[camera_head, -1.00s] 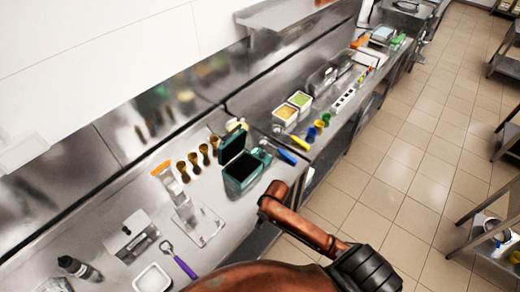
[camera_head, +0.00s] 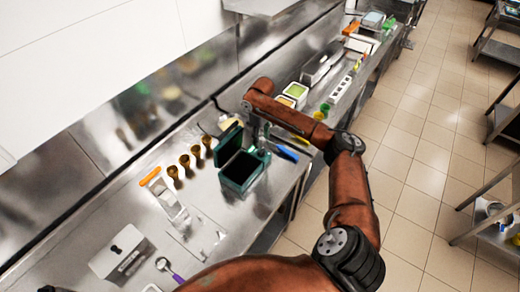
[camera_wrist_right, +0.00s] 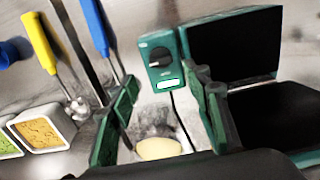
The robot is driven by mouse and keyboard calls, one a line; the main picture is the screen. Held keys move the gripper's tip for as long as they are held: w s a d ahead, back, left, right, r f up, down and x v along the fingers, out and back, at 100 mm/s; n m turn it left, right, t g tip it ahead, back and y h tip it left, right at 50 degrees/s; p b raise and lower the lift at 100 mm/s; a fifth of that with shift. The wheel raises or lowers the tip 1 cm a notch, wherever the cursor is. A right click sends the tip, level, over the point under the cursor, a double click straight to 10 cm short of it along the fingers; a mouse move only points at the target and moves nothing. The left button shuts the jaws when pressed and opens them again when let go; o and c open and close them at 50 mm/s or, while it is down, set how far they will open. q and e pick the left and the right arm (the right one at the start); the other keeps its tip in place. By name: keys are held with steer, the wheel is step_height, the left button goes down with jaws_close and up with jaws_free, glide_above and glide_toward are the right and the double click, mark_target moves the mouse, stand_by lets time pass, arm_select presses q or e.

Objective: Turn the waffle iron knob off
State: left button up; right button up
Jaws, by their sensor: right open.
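The green waffle iron (camera_head: 243,168) stands open on the steel counter, its dark plates showing. It also shows at the right of the wrist view (camera_wrist_right: 232,48). Its green control box (camera_wrist_right: 155,70) carries a round black knob (camera_wrist_right: 160,56) above a small lit white-green display. I cannot read the knob's setting. My right gripper (camera_wrist_right: 163,82) is open and empty, with its green fingers on either side of the control box in the picture. The knob shows beyond the fingertips, apart from them. In the head view my right arm partly hides the area beside the iron.
Blue-handled (camera_wrist_right: 96,25) and yellow-handled (camera_wrist_right: 39,42) tools lie left of the gripper in the wrist view, near food tubs (camera_wrist_right: 43,130). A pale yellow round thing (camera_wrist_right: 158,148) is close below. Brown cones (camera_head: 184,163) stand left of the iron. The tiled aisle is clear.

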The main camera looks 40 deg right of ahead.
mark_target(261, 150)
step_height(261, 150, down, 5)
steer(key=shift+f, duration=0.15)
steer(key=shift+f+p, duration=0.3)
steer(key=shift+f, duration=0.3)
arm_select(q)
steer(key=shift+s+r, duration=0.2)
steer(key=shift+r, duration=0.2)
arm_select(e)
steer(key=shift+f, duration=0.15)
arm_select(q)
steer(key=shift+w, duration=0.1)
arm_select(e)
steer(key=shift+c, duration=0.4)
steer(key=c, duration=1.1)
